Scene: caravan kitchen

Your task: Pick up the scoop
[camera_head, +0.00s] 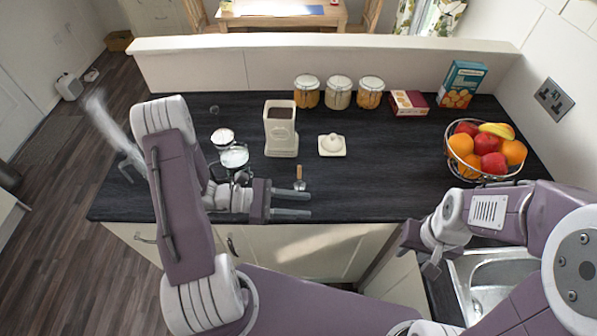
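A small scoop (300,184) with a brown handle lies on the dark counter (350,195), in front of the cream canister and its lid. My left gripper (308,204) reaches in from the left, its two fingers spread and pointing right. It is open and empty. Its fingers show just in front of the scoop; whether the far finger touches it I cannot tell. My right gripper (432,268) hangs at the lower right near the sink, away from the scoop. Its fingers are too small and partly hidden to read.
An open cream canister (281,137) stands behind the scoop, its lid (332,145) beside it. Glass jars with white contents (234,156) are close to my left arm. Several filled jars (339,93) and boxes line the back. A fruit basket (483,152) is at right. The middle right counter is clear.

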